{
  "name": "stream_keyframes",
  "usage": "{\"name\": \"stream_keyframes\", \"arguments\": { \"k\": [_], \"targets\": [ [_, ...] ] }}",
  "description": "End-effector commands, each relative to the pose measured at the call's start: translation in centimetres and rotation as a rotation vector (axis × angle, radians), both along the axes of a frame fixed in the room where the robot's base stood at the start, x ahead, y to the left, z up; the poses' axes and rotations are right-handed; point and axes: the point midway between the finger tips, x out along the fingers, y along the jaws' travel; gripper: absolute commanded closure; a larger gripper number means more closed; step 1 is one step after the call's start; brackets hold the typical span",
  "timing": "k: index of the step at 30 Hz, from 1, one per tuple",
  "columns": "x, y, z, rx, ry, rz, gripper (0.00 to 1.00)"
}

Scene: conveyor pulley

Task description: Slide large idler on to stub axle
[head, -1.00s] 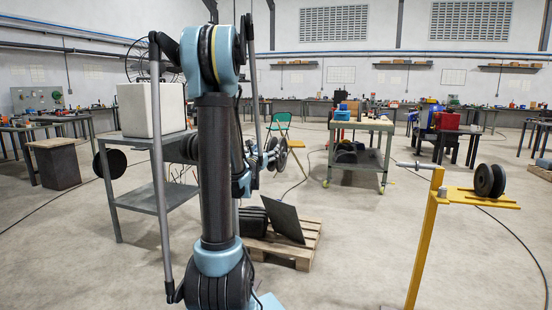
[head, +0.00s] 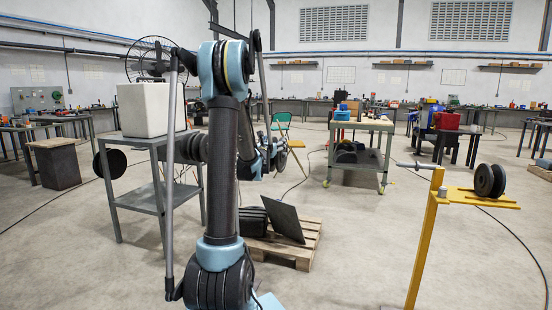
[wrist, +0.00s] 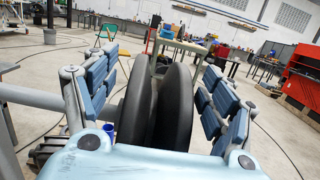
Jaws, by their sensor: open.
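A yellow stand (head: 429,230) is at the right of the head view. A thin pale stub axle (head: 410,165) sticks out to the left from its post top. A black twin-disc wheel (head: 490,181) stands on the stand's shelf. My gripper (head: 270,153) is left of the stand, beyond my arm and partly hidden. In the wrist view my gripper (wrist: 160,95) is open, its blue-padded fingers spread around a large black twin-disc wheel (wrist: 178,110). A gap shows between the wheel and the right pads. Which wheel this is, I cannot tell.
A grey table (head: 150,145) with a white block (head: 150,108) stands left of my arm. A pallet (head: 305,245) carries a dark panel (head: 286,222). A workbench (head: 360,124) is farther back. Floor between the pallet and the yellow stand is clear.

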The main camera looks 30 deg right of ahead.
Motion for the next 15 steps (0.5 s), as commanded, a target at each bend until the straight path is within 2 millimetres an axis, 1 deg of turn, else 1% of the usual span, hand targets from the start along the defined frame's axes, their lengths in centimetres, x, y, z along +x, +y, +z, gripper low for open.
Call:
{"name": "stream_keyframes", "arguments": {
  "k": [6, 9, 15],
  "targets": [
    [1.9, -2.4, 0.1, 0.000, 0.000, -0.001, 0.23],
    [2.6, -3.1, 0.3, -0.001, 0.000, -0.001, 0.23],
    [2.7, -3.3, 0.3, 0.000, 0.000, -0.001, 0.23]
  ]
}}
